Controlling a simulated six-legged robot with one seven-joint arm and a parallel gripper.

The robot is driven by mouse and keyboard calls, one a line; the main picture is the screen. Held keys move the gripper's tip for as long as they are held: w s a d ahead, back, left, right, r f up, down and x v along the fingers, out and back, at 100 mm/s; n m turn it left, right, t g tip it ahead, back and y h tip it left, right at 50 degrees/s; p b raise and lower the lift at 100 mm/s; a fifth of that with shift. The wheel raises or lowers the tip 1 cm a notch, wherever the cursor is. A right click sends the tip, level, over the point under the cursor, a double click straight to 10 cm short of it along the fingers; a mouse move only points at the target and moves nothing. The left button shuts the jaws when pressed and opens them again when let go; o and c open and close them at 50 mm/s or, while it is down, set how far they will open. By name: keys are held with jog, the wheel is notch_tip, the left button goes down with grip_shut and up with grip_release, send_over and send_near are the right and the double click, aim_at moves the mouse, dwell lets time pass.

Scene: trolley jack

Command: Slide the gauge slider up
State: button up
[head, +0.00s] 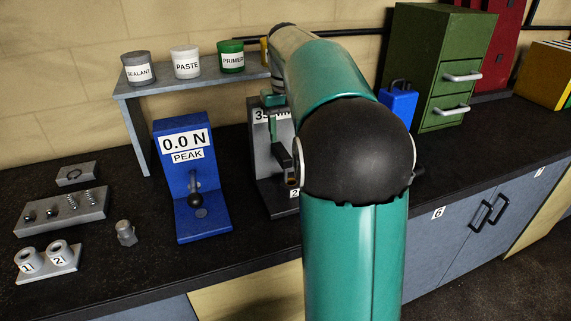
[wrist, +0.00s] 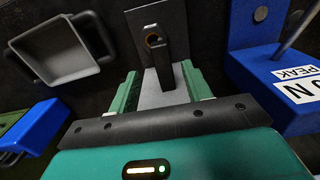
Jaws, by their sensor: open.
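The gauge is a dark grey upright panel (head: 258,140) with a partly hidden white label reading "35" and a base on the bench. My arm covers its right side in the head view. Its black slider handle (head: 283,157) sticks out low on the panel. In the wrist view, which is upside down, the black handle (wrist: 161,65) stands in front of the grey panel, with an orange ring by its far end. My gripper (wrist: 162,88) is open, with one green finger on each side of the panel and handle. I cannot tell whether the fingers touch anything.
A blue force stand (head: 187,175) is left of the gauge. A shelf (head: 200,83) with several cans stands behind. A blue box (head: 398,103) and green drawer cabinet (head: 440,65) are right. A grey handled container (wrist: 65,50) shows in the wrist view.

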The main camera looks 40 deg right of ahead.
aim_at(286, 157)
notch_tip(286, 157, down, 11)
jog(key=shift+r, duration=0.15)
grip_shut()
jog(key=shift+r, duration=0.15)
